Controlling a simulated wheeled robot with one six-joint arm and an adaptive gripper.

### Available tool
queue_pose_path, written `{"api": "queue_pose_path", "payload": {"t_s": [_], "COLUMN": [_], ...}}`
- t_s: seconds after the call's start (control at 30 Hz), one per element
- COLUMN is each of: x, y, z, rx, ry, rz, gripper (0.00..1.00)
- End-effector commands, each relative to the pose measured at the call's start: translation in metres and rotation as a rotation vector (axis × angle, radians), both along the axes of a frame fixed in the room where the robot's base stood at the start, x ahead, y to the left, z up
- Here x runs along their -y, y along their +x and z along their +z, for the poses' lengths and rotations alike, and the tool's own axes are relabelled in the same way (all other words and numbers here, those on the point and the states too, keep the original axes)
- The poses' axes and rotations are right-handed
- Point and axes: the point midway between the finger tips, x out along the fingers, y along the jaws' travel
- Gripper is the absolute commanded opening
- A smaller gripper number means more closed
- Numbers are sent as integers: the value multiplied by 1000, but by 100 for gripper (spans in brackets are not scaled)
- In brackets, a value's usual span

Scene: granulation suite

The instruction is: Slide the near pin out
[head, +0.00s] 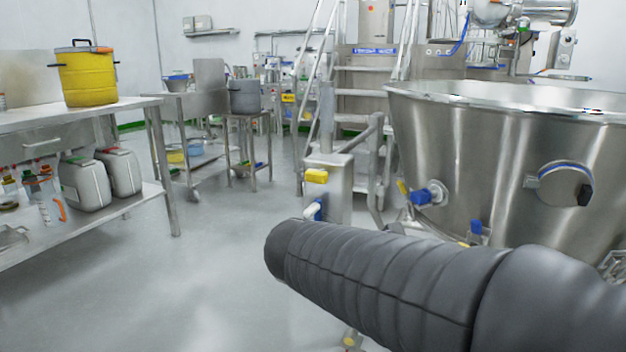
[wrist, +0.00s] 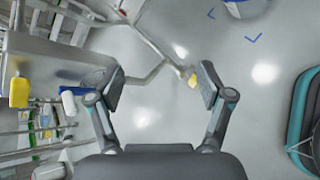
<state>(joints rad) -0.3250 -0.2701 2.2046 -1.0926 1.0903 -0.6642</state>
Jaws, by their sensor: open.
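A grey steel post (head: 326,185) stands left of the large steel bowl (head: 480,150) in the head view. It carries a yellow block-like handle (head: 316,176) and, lower, a white and blue handle (head: 313,210). In the wrist view a yellow handle (wrist: 19,92) and a white-tipped part (wrist: 68,102) show at the left, outside the fingers. I cannot tell which part is the near pin. My gripper (wrist: 161,86) is open and empty, with floor visible between its fingers. A small yellow piece (wrist: 192,80) appears beside the right fingertip. My sleeved arm hides the gripper in the head view.
A steel table (head: 130,103) with a yellow pot (head: 86,77) stands at the left, with white canisters (head: 85,184) on its lower shelf. Steel stairs (head: 360,90) rise behind the post. The floor between table and post is clear.

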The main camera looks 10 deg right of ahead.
Motion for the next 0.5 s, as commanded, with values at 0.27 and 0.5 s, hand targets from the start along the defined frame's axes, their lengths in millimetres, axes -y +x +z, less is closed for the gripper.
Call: {"api": "queue_pose_path", "payload": {"t_s": [0.27, 0.5], "x": [-80, -124], "y": [100, 129], "z": [55, 76], "rx": [-108, -121], "ry": [-662, -911], "rz": [367, 464], "gripper": [79, 79]}}
